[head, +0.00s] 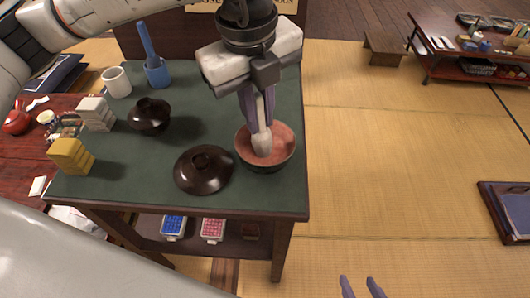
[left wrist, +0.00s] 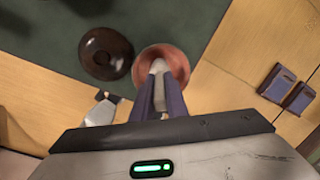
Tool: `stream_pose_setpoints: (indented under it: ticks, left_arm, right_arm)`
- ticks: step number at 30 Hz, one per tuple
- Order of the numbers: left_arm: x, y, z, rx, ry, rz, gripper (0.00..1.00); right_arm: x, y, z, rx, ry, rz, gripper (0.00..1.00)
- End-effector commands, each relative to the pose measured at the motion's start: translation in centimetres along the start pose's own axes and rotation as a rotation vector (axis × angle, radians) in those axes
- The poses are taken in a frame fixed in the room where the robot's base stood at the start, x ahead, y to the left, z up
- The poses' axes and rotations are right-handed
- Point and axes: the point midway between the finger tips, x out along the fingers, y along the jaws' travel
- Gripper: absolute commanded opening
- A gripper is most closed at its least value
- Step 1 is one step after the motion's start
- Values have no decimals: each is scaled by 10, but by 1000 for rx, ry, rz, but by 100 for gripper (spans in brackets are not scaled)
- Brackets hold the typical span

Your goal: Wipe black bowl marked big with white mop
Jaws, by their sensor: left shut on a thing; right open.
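The bowl (head: 284,146), dark outside with a reddish inside, stands upright near the right edge of the green-topped table; no marking is readable. It also shows in the left wrist view (left wrist: 180,60). My left gripper (head: 259,122) is above the bowl, pointing down, with its purple fingers shut on the white mop (head: 262,143). The mop's pale head is inside the bowl and appears to touch its inner surface; its upper part is hidden between the fingers (left wrist: 158,85). My right gripper (head: 362,287) is open and empty at the bottom edge, away from the table.
A dark lid (head: 203,170) lies left of the bowl. A lidded dark bowl (head: 150,116), white mug (head: 116,82), blue cup (head: 158,74) holding a blue tool, yellow block (head: 72,156) and pale block (head: 95,114) stand farther left.

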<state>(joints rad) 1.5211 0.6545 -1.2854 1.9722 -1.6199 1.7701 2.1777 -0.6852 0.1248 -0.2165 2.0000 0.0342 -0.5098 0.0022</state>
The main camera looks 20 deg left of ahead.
Motion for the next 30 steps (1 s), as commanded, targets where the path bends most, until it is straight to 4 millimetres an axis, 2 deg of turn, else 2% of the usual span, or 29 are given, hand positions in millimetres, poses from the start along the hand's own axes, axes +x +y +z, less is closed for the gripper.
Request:
stream_pose_setpoints:
  ticks: [8,20,30]
  left_arm:
    - [4,2,0,62,7,1,0]
    - [3,3,-5,670,73,-38,0]
    - [1,4,-8,1143,123,-68,0]
  right_arm:
    - [4,0,7,3,-5,0,44]
    - [23,3,25,0,-1,0,44]
    - [30,4,28,-1,5,1,44]
